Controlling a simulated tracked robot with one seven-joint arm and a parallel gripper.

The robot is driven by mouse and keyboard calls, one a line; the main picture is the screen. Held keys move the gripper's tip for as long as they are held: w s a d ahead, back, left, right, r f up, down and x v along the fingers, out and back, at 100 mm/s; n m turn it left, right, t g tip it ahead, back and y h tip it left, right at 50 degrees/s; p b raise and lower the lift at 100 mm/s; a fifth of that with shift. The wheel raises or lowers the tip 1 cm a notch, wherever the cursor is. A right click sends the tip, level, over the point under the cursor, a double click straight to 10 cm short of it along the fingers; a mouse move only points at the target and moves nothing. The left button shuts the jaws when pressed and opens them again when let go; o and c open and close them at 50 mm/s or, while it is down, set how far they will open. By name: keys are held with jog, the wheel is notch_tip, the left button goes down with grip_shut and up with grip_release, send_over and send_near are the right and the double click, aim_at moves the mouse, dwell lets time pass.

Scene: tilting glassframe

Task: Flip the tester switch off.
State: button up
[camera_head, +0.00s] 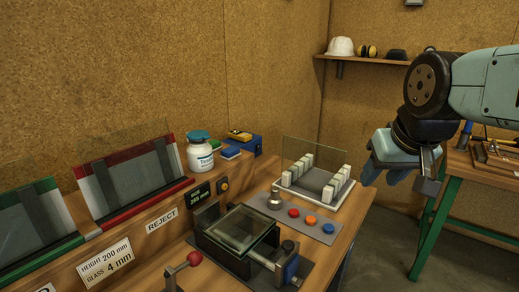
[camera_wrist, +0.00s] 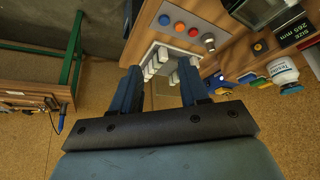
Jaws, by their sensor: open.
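No part is labelled as the tester switch, so I cannot tell which it is or its position. A small round orange-yellow control (camera_head: 222,185) sits beside the lit size display (camera_head: 198,195); it also shows in the wrist view (camera_wrist: 259,47). A grey panel (camera_head: 318,233) carries a silver knob (camera_head: 274,201) and red, orange and blue buttons. The wrist view shows the same silver knob (camera_wrist: 209,42). My gripper (camera_head: 384,178) is open and empty, raised right of the bench. In the wrist view its two fingers (camera_wrist: 160,76) are apart, with the white slotted rack beyond them.
A glass pane stands at the white slotted rack (camera_head: 343,199). A glass plate lies on a black frame (camera_head: 236,228), with a red-knobbed lever (camera_head: 194,258) in front. A white bottle (camera_head: 200,155) and blue box (camera_head: 244,144) stand behind. A green-legged table (camera_head: 437,215) is at right.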

jog(key=shift+m+t, duration=0.3)
jog(key=shift+m, duration=0.5)
jog(key=w+r, duration=0.1)
jog(key=w, duration=0.4)
jog(key=w+a+r, duration=0.1)
jog(key=w, duration=0.4)
jog(key=w+a+r, duration=0.1)
jog(key=w, duration=0.4)
jog(key=shift+w+r, duration=0.1)
jog(key=shift+r, duration=0.1)
grip_shut()
jog(key=w+a+f+m, duration=0.1)
jog(key=w+a, duration=0.1)
jog(key=w, duration=0.7)
jog(key=w+a+f+m, duration=0.1)
jog(key=w+a, duration=0.1)
jog(key=w, duration=0.6)
jog(key=w+a+f+m, duration=0.1)
jog(key=w+a+f, duration=0.2)
jog(key=w+f, duration=0.3)
jog(key=w+a+f+t+y, duration=0.1)
jog(key=w+a+f, duration=0.2)
jog(key=w+f, duration=0.3)
jog(key=w+a+f+m, duration=0.1)
jog(key=w+a+f, duration=0.3)
jog(key=w, duration=1)
notch_tip(320, 180, down, 2)
jog(key=shift+f+m+y, duration=0.15)
jog(key=shift+m+y, duration=0.15)
jog(key=shift+y, duration=0.1)
